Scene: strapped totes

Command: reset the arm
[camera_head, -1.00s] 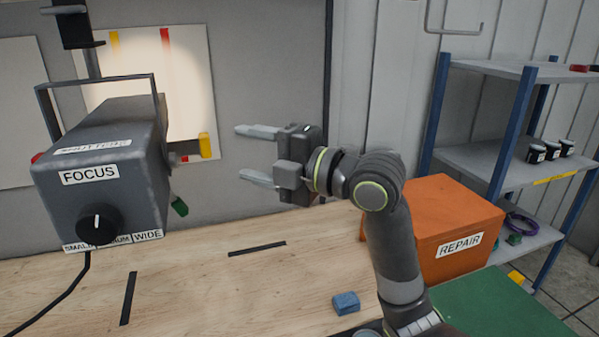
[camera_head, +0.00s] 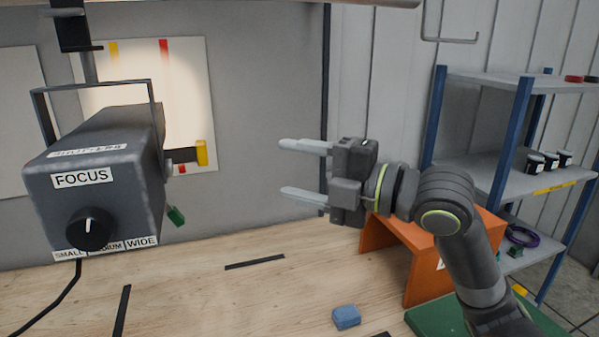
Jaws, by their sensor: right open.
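My right gripper (camera_head: 304,171) is open and empty, its two pale fingers pointing left, in the air above the wooden table (camera_head: 200,290). Its arm comes in from the lower right and covers part of the orange box (camera_head: 385,262). The gripper is well to the right of the grey lamp housing (camera_head: 95,180) labelled FOCUS, and apart from it. The lamp's black knob (camera_head: 91,229) is at its front. My left gripper is not in view.
A blue block (camera_head: 346,317) lies on the table near the front. A green mat (camera_head: 430,318) is beside the orange box. A blue-and-grey shelf (camera_head: 480,165) with small jars stands at the right. A lit panel (camera_head: 190,95) hangs behind the lamp.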

